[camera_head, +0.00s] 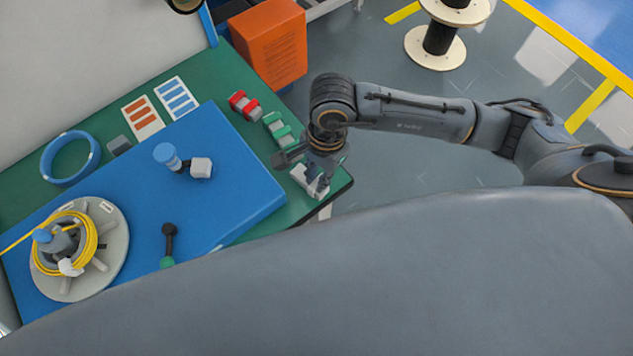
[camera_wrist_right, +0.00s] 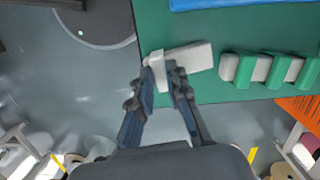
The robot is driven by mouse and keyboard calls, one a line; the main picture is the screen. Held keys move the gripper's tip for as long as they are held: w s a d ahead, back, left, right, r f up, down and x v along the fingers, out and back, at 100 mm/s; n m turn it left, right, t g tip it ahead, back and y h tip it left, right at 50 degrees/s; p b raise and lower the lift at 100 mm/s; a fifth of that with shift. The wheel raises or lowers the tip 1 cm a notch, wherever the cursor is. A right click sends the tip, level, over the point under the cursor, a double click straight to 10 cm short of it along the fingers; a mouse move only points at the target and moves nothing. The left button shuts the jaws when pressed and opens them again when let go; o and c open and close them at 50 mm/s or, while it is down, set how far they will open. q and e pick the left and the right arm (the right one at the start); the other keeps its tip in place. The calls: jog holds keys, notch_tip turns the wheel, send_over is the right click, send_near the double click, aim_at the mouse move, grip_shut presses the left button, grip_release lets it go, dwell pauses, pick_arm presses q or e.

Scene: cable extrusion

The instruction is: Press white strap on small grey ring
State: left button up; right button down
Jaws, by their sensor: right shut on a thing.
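The white strap (camera_head: 299,176) is at the right corner of the green table. In the right wrist view the white strap (camera_wrist_right: 197,57) is a pale block with a crosspiece at its left end. My right gripper (camera_head: 318,183) points down over it; in the wrist view its fingertips (camera_wrist_right: 160,71) are closed on the crosspiece end. I cannot make out a separate small grey ring for sure; a round grey plate (camera_head: 115,250) with a grey hub and a yellow cable coil (camera_head: 92,252) is at the left. My left gripper is not in view.
Green-and-white straps (camera_head: 278,130) and red ones (camera_head: 244,105) lie behind the white strap. A blue mat (camera_head: 235,180) carries a blue-topped part (camera_head: 167,156), a white cube (camera_head: 201,168) and a black-and-green tool (camera_head: 169,240). An orange box (camera_head: 268,45) stands beyond.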

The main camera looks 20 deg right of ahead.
notch_tip(320, 180, up, 7)
jog(key=p, duration=0.3)
dwell(0.4)
jog(key=shift+w+r, duration=0.1)
